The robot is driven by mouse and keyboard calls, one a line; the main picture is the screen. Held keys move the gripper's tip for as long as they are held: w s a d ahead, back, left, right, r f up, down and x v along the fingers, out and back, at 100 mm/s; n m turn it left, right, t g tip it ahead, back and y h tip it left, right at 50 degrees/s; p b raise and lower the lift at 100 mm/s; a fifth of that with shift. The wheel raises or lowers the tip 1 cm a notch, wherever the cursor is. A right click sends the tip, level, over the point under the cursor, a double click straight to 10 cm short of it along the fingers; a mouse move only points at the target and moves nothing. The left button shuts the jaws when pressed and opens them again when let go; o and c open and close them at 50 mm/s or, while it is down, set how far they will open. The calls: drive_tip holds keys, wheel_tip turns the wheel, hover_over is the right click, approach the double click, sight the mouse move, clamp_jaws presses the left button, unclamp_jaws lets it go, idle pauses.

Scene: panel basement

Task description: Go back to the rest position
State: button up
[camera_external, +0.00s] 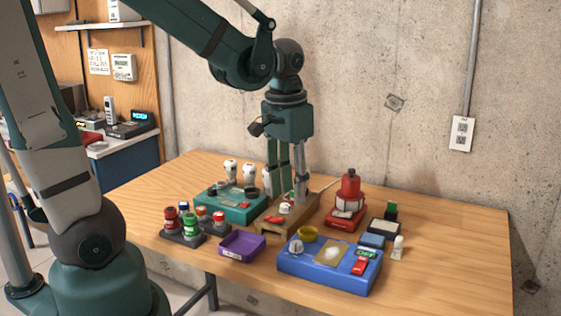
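My gripper (286,193) points straight down over the middle of the table. Its fingers stand apart, and I see nothing clasped between them. The far side of the tray is partly hidden by the fingers.
Around the gripper stand a teal panel (222,211) with white knobs behind, a red device (347,200), a blue panel (310,267), a purple tray (242,247) and a rack of coloured caps (182,238). A concrete wall (380,60) is behind. The table's right end (460,235) is clear.

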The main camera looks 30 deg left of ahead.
drive_tip(key=a+r+n+t+b, duration=0.1)
drive_tip(key=a+r+n+t, duration=0.1)
drive_tip(key=a, duration=0.8)
drive_tip(key=a+r+n+t+b, duration=0.1)
drive_tip(key=a+r+n+t, duration=0.2)
drive_tip(key=a, duration=0.7)
drive_tip(key=shift+r+t+b, duration=0.3)
drive_tip(key=shift+r+t, duration=0.4)
drive_tip(key=shift+r, duration=0.1)
drive_tip(key=shift+f, duration=0.15)
wheel_tip(320, 180, down, 16)
drive_tip(key=b, duration=1.6)
drive_tip(key=shift+r, duration=0.2)
drive_tip(key=shift+w+r, duration=0.1)
